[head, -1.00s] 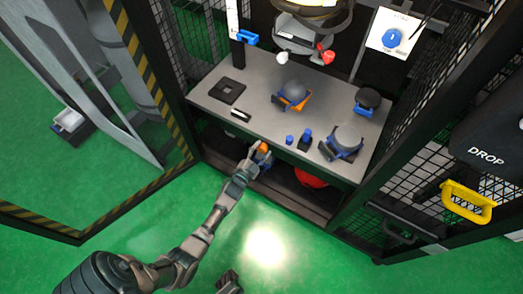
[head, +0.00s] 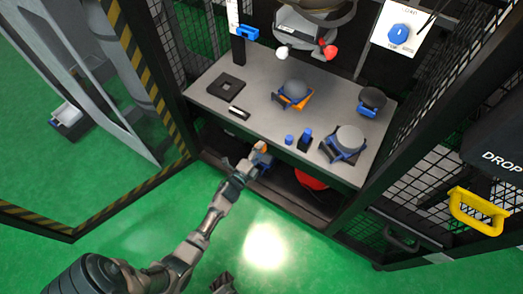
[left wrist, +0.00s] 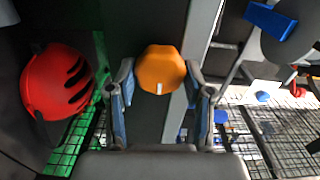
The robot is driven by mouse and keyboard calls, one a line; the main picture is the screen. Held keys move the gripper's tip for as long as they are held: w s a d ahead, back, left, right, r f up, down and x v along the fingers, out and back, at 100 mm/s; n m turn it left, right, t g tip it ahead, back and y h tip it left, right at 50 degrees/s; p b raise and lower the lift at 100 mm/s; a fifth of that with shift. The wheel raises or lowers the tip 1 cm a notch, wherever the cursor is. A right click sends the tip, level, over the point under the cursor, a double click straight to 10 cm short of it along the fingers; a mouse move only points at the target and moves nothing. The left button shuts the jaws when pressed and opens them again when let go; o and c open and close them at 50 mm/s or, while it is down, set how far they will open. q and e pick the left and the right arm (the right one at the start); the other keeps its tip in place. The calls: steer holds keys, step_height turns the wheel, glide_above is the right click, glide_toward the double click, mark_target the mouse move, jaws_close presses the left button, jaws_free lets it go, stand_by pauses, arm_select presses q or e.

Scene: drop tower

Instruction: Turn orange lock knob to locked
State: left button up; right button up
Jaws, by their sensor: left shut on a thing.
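The orange lock knob (left wrist: 161,68) is eight-sided, with a white mark at its lower edge in the left wrist view. It sits between the fingers of my left gripper (left wrist: 162,92), which is shut on it. In the head view, my left gripper (head: 256,158) is at the front of the bench, below the tabletop edge. Only a small part of the orange knob (head: 264,149) shows there; the gripper covers the rest. My right gripper is not clearly seen.
The grey bench (head: 215,107) holds several devices on its top. A red helmet (left wrist: 57,82) lies on the shelf under it, near the gripper. A yellow handle (head: 478,211) is at the right. Green floor is open in front.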

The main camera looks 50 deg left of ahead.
arm_select(q)
steer(key=shift+s+d+f+m, duration=0.1)
steer(key=shift+s+f+m, duration=0.1)
steer(key=shift+f+m, duration=0.25)
steer(key=o, duration=1.1)
steer(key=shift+f, duration=0.1)
steer(key=v, duration=1.1)
steer(key=shift+s+d, duration=0.2)
steer(key=shift+s, duration=0.2)
steer(key=shift+r, duration=0.2)
